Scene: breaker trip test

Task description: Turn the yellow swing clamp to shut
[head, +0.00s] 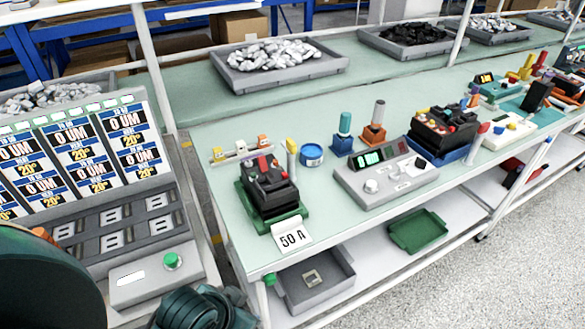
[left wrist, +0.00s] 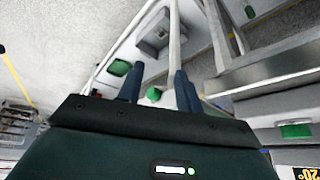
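A slim yellow upright piece (head: 291,147), likely the yellow swing clamp, stands at the back right of a black breaker (head: 268,186) on a green base (head: 262,223). Its exact swing position is too small to tell. My left gripper (left wrist: 158,80) shows in the left wrist view with two dark fingers spread apart and nothing held. A green round knob (left wrist: 153,93) shows in the gap between them, beyond the fingers. In the head view parts of my left arm fill the lower left corner, short of the bench. My right gripper is in neither view.
A "50 A" card (head: 292,235) lies before the breaker. A blue tin (head: 312,154) and a grey tester (head: 385,170) stand to the right. A display panel with a green button (head: 172,261) stands left. A grey bin (head: 318,284) and green tray (head: 418,231) are below.

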